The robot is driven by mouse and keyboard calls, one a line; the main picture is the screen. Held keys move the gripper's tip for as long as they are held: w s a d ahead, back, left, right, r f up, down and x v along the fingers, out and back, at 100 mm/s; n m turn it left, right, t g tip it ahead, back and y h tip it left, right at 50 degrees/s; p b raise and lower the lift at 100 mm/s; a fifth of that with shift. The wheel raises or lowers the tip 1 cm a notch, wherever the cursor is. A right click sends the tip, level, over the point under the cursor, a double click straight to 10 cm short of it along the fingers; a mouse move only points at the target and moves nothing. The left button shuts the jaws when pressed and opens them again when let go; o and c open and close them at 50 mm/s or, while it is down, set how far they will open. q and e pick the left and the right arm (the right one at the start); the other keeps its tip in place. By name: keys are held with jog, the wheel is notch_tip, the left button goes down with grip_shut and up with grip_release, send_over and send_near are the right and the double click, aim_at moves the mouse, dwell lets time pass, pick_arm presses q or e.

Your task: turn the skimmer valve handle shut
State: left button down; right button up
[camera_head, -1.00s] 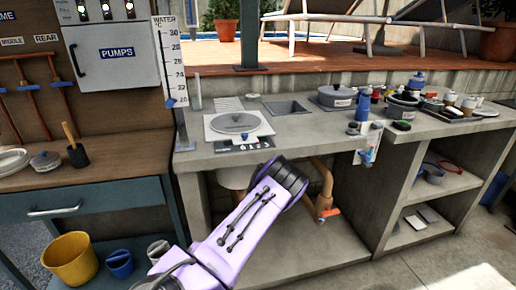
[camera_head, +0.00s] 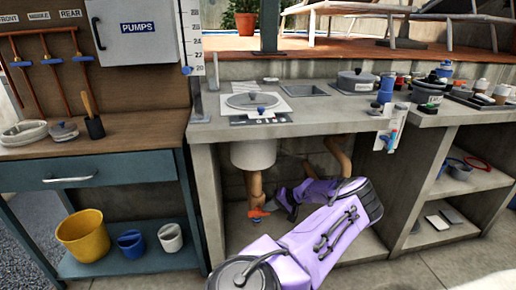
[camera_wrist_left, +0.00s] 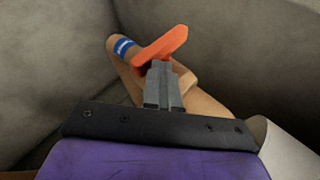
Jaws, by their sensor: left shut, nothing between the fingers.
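The orange valve handle (camera_head: 258,212) sits low on a tan pipe (camera_head: 255,186) below the white skimmer bucket under the counter. In the left wrist view the handle (camera_wrist_left: 165,44) lies slantwise across the pipe, which has a blue band (camera_wrist_left: 124,46). My left gripper (camera_head: 278,207) reaches in from the right at about the handle's height. Its fingers (camera_wrist_left: 161,70) are shut and empty, their tips at the handle's near edge; whether they touch it I cannot tell. My right gripper is out of view.
The counter slab (camera_head: 310,124) lies above the arm. A second tan pipe (camera_head: 339,155) stands to the right, partly hidden by my arm. The white bucket (camera_head: 253,154) hangs above the handle. Concrete walls enclose the space. A yellow bucket (camera_head: 84,235) stands on the left shelf.

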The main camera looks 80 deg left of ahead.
pick_arm(q)
jog(key=shift+w+d+f, duration=0.15)
jog(key=shift+w, duration=0.3)
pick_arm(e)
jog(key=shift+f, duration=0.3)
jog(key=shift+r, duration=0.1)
